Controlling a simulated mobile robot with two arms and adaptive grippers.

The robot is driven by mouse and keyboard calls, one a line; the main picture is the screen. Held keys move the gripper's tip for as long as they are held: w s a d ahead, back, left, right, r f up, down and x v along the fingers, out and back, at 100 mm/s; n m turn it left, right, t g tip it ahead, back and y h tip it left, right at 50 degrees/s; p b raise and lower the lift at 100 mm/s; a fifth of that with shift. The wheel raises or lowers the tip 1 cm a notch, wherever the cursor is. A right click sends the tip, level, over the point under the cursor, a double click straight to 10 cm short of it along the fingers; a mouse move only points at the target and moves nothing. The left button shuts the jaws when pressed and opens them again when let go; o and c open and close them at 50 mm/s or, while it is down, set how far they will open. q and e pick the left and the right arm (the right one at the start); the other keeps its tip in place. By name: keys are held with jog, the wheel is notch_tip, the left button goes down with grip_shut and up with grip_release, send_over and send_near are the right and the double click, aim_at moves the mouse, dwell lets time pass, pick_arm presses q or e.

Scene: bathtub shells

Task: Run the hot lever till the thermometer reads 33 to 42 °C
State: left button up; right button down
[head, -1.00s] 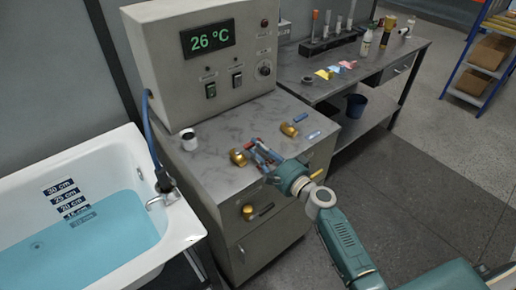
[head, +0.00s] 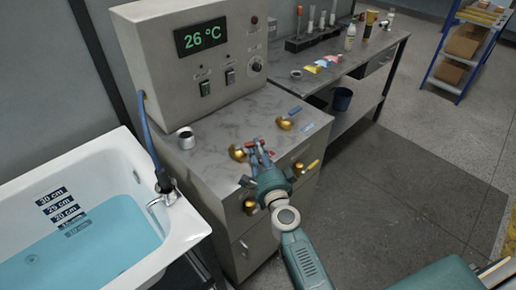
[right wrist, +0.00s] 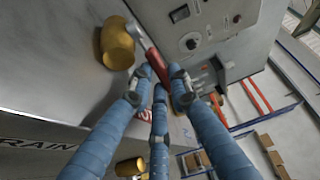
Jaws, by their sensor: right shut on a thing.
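The thermometer display (head: 201,37) on the beige control box reads 26 °C. My right gripper (head: 262,158) is shut on the red-handled hot lever. In the right wrist view its blue fingers close around the red handle (right wrist: 155,66), whose pale stem runs up beside a brass valve body (right wrist: 116,43). That brass body (head: 238,153) also shows in the head view, left of the fingers. The fingers hide much of the handle. The bathtub (head: 190,222) holds blue water (head: 95,245), near the 15 cm mark. My left gripper is not in view.
A second brass valve (head: 285,124) stands behind, with blue labels near it. Brass knobs (head: 249,206) (head: 299,168) stick out of the cabinet front. A white cup (head: 186,140) stands on the cabinet's left. A chrome spout (head: 164,198) sits on the tub rim.

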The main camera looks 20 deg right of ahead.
jog(key=shift+s+a, duration=0.1)
jog(key=shift+h, duration=0.3)
jog(key=c, duration=1.6)
grip_release()
jog(key=shift+s, duration=0.1)
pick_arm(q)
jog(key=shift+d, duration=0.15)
pick_arm(e)
jog(key=shift+s+a, duration=0.2)
jog(key=shift+s, duration=1.8)
jog(key=shift+s+a, duration=0.15)
jog(key=shift+s, duration=1.8)
